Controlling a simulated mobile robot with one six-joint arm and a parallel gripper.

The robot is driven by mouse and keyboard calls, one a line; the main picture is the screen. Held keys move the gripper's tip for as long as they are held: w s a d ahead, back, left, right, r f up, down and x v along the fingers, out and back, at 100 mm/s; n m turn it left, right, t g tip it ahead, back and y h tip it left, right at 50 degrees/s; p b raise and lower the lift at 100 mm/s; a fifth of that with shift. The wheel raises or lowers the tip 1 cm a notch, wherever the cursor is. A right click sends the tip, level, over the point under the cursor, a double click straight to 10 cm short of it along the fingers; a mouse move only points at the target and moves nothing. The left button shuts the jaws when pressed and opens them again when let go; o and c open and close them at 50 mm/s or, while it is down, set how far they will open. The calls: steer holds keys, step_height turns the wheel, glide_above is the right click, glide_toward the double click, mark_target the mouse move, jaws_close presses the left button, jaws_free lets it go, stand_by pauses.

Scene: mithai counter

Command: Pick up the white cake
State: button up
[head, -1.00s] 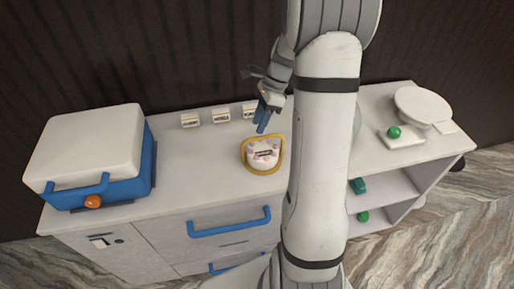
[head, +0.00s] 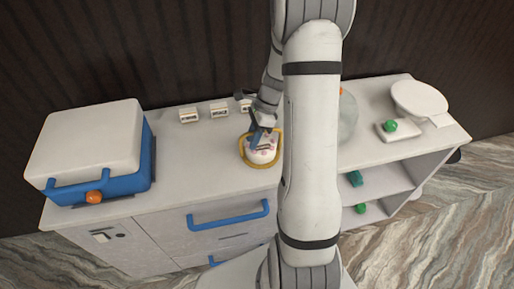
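The white cake (head: 263,157) sits on the counter in the head view, inside a yellow ring (head: 243,158) that runs around it. Small darker marks show on the cake. My gripper (head: 257,143) is right over the cake, with its blue fingers pointing down at the cake's upper part. The fingers cover some of the cake, and I cannot tell whether they touch it. The gap between the fingers is too small to make out.
A white-lidded blue box (head: 95,160) stands at the left. Small white labelled blocks (head: 219,110) line the back. A glassy round object (head: 347,117), partly behind my arm, and a white scale-like device (head: 418,103) are at the right.

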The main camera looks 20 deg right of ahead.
jaws_close()
stand_by(0.6)
